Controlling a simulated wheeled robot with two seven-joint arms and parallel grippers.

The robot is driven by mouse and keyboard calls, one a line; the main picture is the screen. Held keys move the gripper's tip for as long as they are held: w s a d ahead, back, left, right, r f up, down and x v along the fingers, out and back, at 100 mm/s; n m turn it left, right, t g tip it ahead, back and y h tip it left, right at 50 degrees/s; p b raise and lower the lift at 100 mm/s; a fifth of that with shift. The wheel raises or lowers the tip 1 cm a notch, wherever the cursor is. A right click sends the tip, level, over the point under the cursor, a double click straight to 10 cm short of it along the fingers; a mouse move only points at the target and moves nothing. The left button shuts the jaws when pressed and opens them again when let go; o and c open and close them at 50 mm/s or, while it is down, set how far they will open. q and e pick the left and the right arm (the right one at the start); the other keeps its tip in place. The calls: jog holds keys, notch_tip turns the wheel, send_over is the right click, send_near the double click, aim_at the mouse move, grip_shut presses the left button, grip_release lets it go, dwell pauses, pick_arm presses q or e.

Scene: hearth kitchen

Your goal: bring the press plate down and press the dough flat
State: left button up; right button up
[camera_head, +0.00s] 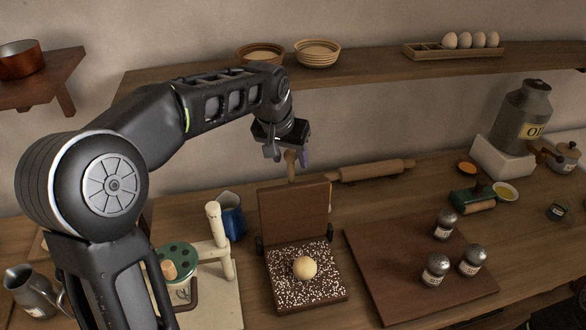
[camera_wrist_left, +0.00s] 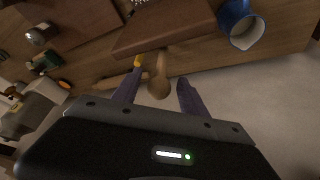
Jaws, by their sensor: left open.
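The dough press stands open, its brown press plate (camera_head: 294,213) upright at the back of its floured base (camera_head: 295,297). A pale round dough ball (camera_head: 304,267) rests on the base, unflattened. The wooden knob handle (camera_head: 291,160) is at the plate's top. My left gripper (camera_head: 281,153) is open at the knob. In the left wrist view the two purple fingers (camera_wrist_left: 160,94) lie on either side of the knob (camera_wrist_left: 159,84), with gaps visible; the plate (camera_wrist_left: 166,28) is beyond it. My right gripper is not in view.
A blue mug (camera_head: 231,216) and a stand with a green disc (camera_head: 179,260) are left of the press. A dark board (camera_head: 400,260) with several shakers (camera_head: 436,268) is to its right. A rolling pin (camera_head: 372,171) lies behind, below a wall shelf (camera_head: 370,60).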

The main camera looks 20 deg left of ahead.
aim_at(293, 167)
pick_arm(q)
jog(key=b+x, duration=0.2)
jog(key=x, duration=0.3)
grip_shut()
dwell(0.5)
dwell(0.9)
